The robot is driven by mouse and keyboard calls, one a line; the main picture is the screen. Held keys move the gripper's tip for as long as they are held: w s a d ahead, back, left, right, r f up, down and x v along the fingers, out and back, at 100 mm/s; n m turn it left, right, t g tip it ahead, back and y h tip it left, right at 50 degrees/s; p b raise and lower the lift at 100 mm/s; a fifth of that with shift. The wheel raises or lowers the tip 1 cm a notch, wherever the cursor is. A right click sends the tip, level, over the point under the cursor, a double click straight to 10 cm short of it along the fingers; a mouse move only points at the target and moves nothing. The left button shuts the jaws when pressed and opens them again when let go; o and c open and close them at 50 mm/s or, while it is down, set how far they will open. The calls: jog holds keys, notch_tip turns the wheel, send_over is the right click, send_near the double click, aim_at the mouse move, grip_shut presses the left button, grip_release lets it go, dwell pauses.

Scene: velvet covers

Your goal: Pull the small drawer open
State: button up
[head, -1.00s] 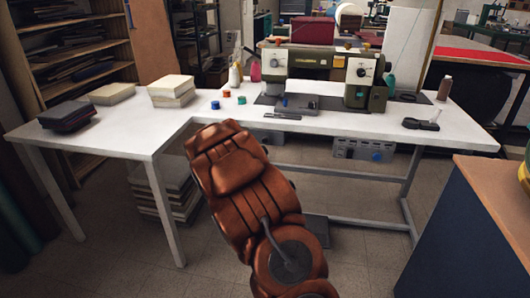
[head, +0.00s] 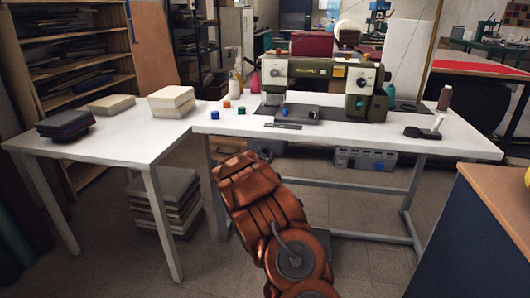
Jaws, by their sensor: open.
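A small grey drawer-like unit (head: 365,159) with a blue spot on its front hangs under the white sewing table (head: 440,141), right of the middle. It looks shut, but it is too small to make out a handle. My brown arm reaches up from the bottom middle, to the left of this unit and apart from it in the picture. My gripper's fingers do not show; they seem hidden beyond the end of the arm.
A green sewing machine (head: 325,84) stands on the table. Table legs and a low crossbar (head: 375,236) frame the space below. Stacked boards (head: 165,202) stand under the left table. A wooden-topped cabinet (head: 480,235) is at right. The floor in front is clear.

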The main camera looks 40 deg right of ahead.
jog(key=shift+x, duration=1.05)
grip_shut()
